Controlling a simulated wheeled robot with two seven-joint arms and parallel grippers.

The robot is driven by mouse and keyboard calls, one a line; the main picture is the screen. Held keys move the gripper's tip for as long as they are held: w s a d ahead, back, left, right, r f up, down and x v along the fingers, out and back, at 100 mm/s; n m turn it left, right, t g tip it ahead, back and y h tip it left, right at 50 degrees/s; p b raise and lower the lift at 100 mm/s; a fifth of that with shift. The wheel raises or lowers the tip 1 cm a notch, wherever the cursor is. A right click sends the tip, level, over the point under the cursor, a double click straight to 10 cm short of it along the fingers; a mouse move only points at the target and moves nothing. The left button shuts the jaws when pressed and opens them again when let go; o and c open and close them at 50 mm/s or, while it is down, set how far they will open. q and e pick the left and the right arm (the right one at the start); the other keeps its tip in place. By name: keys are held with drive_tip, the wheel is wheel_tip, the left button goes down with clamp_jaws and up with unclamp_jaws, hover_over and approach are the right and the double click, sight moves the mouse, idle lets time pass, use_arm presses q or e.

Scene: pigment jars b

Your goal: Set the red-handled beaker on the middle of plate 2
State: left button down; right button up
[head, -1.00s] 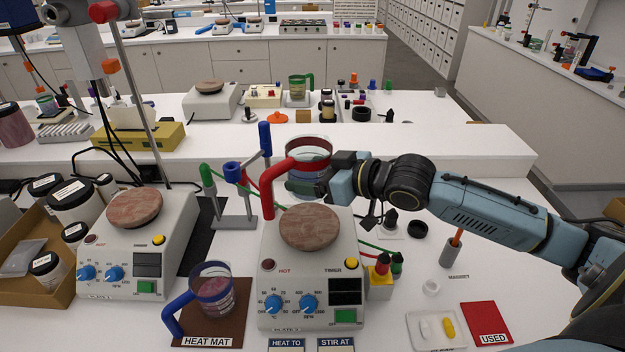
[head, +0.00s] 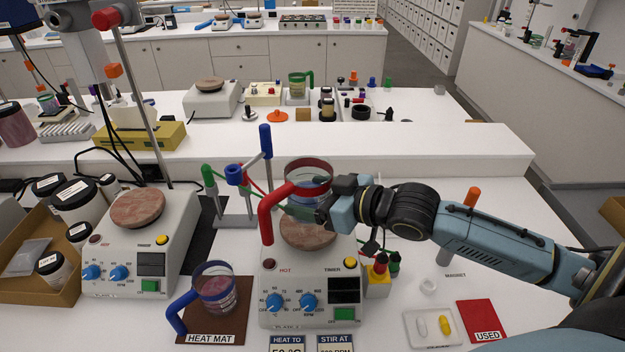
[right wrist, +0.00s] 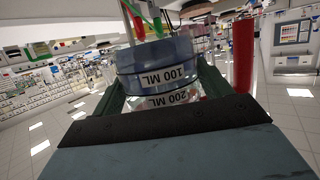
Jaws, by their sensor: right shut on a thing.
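The red-handled beaker (head: 309,176) is upright and holds clear bluish liquid; its red handle (head: 266,219) points left. My right gripper (head: 322,212) is shut on its body from the right. In the right wrist view the beaker (right wrist: 160,75) sits between the fingers, with its handle (right wrist: 243,55) at the right. The beaker overlaps the back of the round brown top (head: 308,238) of plate 2 (head: 283,317), the right-hand hotplate. I cannot tell whether its base touches the top. My left gripper is not in view.
A blue-handled beaker (head: 216,290) stands on the heat mat (head: 236,325), left of plate 2. Another hotplate (head: 167,272) is further left. A tube stand (head: 238,205) is behind. A tray (head: 414,338) and a red USED card (head: 484,321) lie right.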

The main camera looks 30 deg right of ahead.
drive_tip(key=s+a+p, duration=0.3)
drive_tip(key=s+a, duration=0.2)
drive_tip(key=s, duration=0.3)
drive_tip(key=s+a+p, duration=0.3)
drive_tip(key=s+a, duration=0.2)
drive_tip(key=s, duration=0.3)
idle(0.6)
drive_tip(key=shift+r, duration=0.1)
